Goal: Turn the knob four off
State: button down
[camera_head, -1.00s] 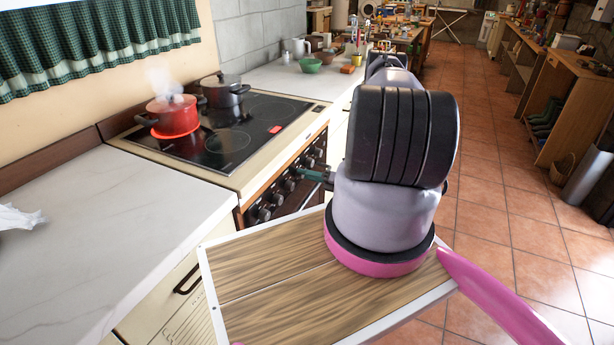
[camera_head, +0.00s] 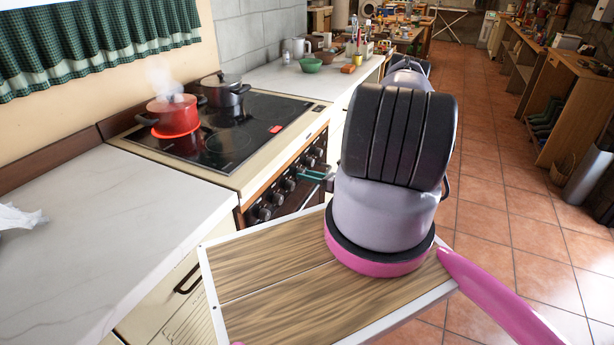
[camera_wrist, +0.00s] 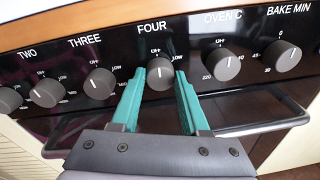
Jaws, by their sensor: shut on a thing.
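Knob four (camera_wrist: 159,74) is a dark round knob under the label FOUR on the stove's front panel, and its white mark points about straight up in the wrist view. My gripper (camera_wrist: 160,76) has its two green fingers on either side of this knob and is shut on it. In the head view my gripper (camera_head: 312,176) reaches the stove front, where the fingers and arm partly hide the knobs. A red pot (camera_head: 173,116) steams on a glowing red ring of the black hob (camera_head: 228,147).
Knob three (camera_wrist: 100,83) and the oven knob (camera_wrist: 222,64) sit close on either side. An oven handle bar (camera_wrist: 262,124) runs below the panel. A dark pot (camera_head: 224,92) stands on the back of the hob. The tiled floor at right is open.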

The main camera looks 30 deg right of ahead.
dwell(0.3)
jog(key=shift+c, duration=2)
grip_release()
jog(key=shift+d, duration=0.1)
jog(key=v, duration=1)
jog(key=shift+s, duration=0.35)
jog(key=shift+d, duration=0.1)
